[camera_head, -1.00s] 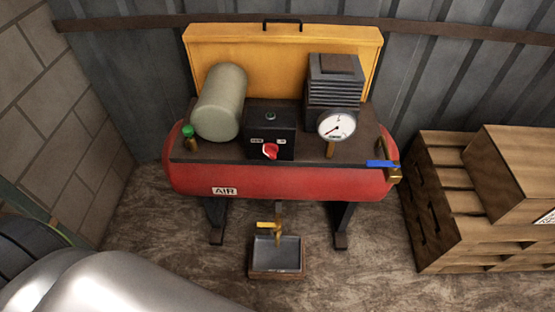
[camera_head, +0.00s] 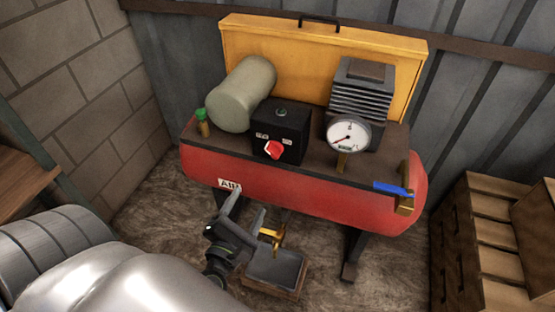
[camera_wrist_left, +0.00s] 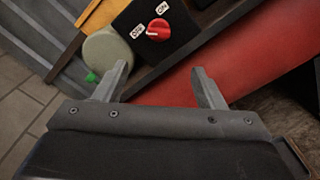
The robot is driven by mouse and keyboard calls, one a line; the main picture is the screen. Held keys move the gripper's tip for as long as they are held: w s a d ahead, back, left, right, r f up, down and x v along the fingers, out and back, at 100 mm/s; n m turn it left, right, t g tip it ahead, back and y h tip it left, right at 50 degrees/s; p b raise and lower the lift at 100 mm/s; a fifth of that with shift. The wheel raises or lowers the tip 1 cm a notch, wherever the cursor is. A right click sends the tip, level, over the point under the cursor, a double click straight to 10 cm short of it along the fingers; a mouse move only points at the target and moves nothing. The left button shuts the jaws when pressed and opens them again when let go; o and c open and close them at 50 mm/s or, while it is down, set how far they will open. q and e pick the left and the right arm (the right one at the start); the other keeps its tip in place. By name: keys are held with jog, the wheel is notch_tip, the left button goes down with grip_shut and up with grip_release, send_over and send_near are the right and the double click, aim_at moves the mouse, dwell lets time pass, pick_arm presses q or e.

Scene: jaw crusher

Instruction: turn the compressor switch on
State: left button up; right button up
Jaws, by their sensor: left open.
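The compressor switch is a red knob (camera_head: 274,149) on the front of a black box (camera_head: 292,120) on top of the red compressor tank (camera_head: 310,196). In the left wrist view the knob (camera_wrist_left: 158,29) sits between labels OFF and ON, and its pale mark appears on the OFF side. My left gripper (camera_head: 238,222) is open and empty, low in front of the tank and below the knob. Its fingers (camera_wrist_left: 160,72) are spread, with the knob beyond them and apart. My right gripper is not in view.
A pressure gauge (camera_head: 348,135) and blue-handled valve (camera_head: 393,189) are right of the box; a grey-green cylinder (camera_head: 242,94) is left. A yellow drain valve (camera_head: 272,237) hangs above a tray (camera_head: 275,270). Wooden crates (camera_head: 487,232) stand at the right.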

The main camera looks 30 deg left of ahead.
pick_arm(q)
jog(key=w+p, duration=0.1)
jog(key=p, duration=0.5)
send_near(272, 155)
jog(key=w, duration=0.1)
jog(key=p+x, duration=0.1)
jog(key=x, duration=0.6)
jog(key=shift+a, duration=0.2)
jog(key=shift+w+a, duration=0.15)
jog(key=shift+w, duration=0.5)
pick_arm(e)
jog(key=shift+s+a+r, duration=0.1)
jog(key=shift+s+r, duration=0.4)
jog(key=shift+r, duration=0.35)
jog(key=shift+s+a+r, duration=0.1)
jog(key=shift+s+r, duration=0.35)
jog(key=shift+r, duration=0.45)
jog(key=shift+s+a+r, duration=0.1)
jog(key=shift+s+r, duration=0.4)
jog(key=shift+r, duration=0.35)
pick_arm(q)
jog(key=shift+c, duration=0.2)
jog(key=c, duration=0.9)
